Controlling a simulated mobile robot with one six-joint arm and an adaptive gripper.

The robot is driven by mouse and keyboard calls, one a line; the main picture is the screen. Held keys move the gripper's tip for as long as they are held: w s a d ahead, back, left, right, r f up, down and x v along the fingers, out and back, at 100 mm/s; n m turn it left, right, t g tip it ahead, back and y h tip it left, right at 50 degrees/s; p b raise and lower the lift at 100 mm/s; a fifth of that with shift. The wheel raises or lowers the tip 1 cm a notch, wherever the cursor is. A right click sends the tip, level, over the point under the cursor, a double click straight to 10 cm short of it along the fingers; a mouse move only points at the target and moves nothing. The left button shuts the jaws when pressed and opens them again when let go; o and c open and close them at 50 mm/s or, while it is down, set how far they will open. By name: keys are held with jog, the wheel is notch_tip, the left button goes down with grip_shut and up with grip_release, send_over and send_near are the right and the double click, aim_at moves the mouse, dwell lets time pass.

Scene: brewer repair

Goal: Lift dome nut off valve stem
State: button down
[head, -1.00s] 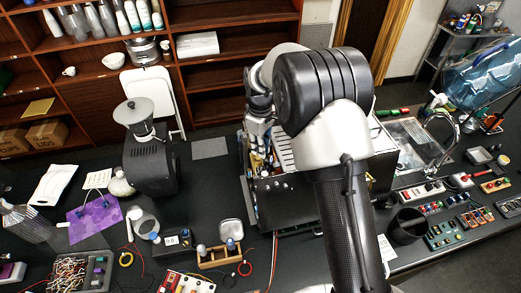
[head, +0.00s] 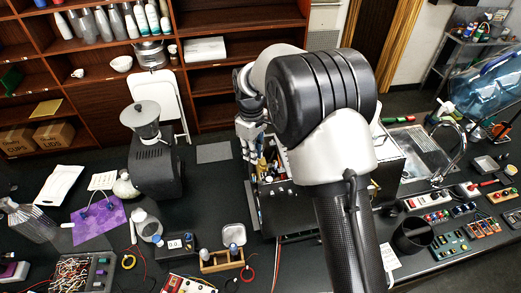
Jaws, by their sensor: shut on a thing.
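The brewer (head: 268,212) is a dark open-topped box on the black counter, with its inner parts partly showing behind my arm. My gripper (head: 251,152) points down over the left rear part of the open brewer, at the height of its top edge or a little above. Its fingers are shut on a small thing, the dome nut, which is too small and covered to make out. The valve stem cannot be made out among the parts below. My arm hides much of the brewer's middle and right.
A black grinder (head: 155,165) stands to the left. A wooden block with knobs (head: 221,260) and a small metal tray (head: 234,234) lie in front. A black cup (head: 412,236) and a sink (head: 418,145) are at the right. A grey mat (head: 214,152) lies bare behind.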

jog(key=s+a+r, duration=0.1)
jog(key=s+a, duration=0.2)
jog(key=a, duration=0.3)
dwell(0.3)
jog(key=shift+s, duration=0.1)
